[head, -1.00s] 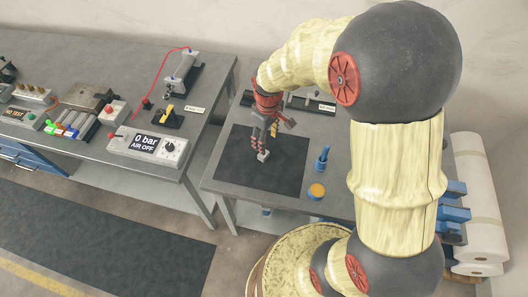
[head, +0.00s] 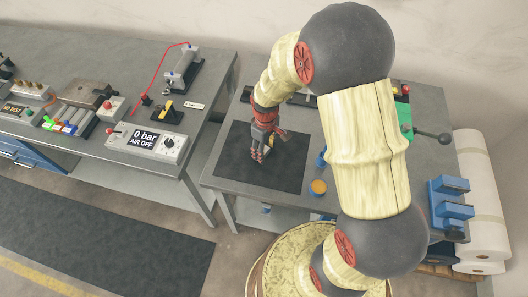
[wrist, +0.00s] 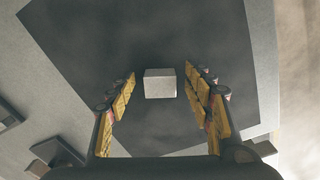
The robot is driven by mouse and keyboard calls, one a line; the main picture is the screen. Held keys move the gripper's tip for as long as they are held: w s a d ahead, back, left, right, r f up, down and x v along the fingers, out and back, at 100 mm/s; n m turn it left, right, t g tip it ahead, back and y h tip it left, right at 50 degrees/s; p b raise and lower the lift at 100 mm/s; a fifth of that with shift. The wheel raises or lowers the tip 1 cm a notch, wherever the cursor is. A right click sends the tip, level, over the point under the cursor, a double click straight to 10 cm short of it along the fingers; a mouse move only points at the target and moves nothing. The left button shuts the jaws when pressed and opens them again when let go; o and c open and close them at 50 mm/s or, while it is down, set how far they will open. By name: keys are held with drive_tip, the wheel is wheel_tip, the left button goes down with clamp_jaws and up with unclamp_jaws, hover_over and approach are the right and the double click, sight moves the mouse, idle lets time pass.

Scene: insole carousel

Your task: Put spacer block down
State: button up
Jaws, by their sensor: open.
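The spacer block (wrist: 160,83) is a small pale grey block on the dark mat (wrist: 70,30) in the wrist view. It shows between my open fingertips, with a gap on either side, and seems to rest on the mat. In the head view, my gripper (head: 258,155) points down over the middle of the dark mat (head: 285,176). The block is hard to make out there, mostly hidden by the fingers.
A yellow-topped round container (head: 318,187) stands right of the mat, close to a blue item (head: 320,159). A green device with a black-knobbed lever (head: 430,136) is farther right. The left bench holds a 0 bar air unit (head: 146,141). Much of the mat is clear.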

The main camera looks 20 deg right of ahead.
drive_tip(key=shift+r, duration=0.1)
drive_tip(key=shift+c, duration=0.4)
clamp_jaws()
drive_tip(key=shift+r, duration=0.1)
